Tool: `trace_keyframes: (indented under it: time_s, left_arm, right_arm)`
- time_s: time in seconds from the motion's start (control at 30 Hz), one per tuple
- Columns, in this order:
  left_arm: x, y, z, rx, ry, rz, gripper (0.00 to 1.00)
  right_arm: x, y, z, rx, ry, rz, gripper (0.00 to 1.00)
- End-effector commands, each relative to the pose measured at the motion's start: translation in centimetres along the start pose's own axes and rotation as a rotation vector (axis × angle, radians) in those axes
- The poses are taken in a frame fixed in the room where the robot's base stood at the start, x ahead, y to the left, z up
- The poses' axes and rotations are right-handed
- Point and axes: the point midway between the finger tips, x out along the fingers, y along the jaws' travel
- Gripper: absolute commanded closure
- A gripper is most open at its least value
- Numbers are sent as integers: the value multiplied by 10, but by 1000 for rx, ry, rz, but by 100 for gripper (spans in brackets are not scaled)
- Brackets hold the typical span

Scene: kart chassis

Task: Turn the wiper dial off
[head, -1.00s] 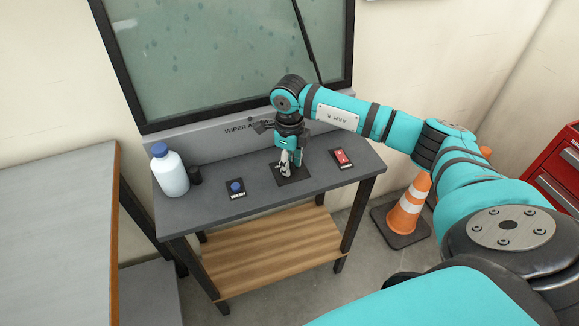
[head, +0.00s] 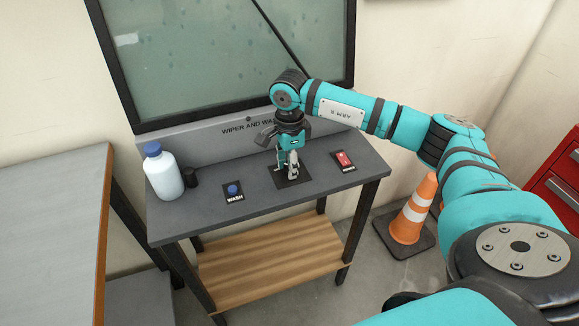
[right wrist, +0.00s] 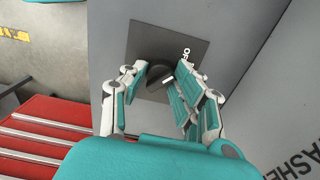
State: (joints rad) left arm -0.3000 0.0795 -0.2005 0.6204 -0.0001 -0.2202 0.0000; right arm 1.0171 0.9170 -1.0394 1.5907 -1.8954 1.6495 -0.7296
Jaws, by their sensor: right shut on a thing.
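The wiper dial (right wrist: 158,74) is a round dark knob with a white pointer mark, on a dark square plate (right wrist: 188,38) in the right wrist view. A partly covered white label beginning "OF" is beside it. My right gripper (right wrist: 160,76) has its fingers on either side of the knob and is shut on it. In the head view my right gripper (head: 288,168) points down at the plate (head: 300,181) on the grey table, and its fingers hide the dial. My left gripper is out of view.
On the table (head: 215,218) are a blue WASH button (head: 233,190), a red switch (head: 344,159), a white bottle (head: 164,177) and a small black cylinder (head: 190,177). A window with a wiper (head: 280,38) is behind. An orange cone (head: 412,212) stands at right.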

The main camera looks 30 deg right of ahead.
Motion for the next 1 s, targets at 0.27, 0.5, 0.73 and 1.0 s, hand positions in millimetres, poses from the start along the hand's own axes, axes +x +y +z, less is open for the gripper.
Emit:
trace_keyframes:
  time_s: [0.27,0.5,0.73,1.0]
  left_arm:
    - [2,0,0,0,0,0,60]
    - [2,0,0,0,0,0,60]
    - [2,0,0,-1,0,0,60]
    - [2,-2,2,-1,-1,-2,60]
  right_arm:
    - [-2,-2,0,-33,-2,-6,100]
    - [-2,-2,0,-33,-2,-6,100]
    - [-2,-1,0,-32,-2,-5,51]
    - [-1,-1,0,-33,-1,-2,48]
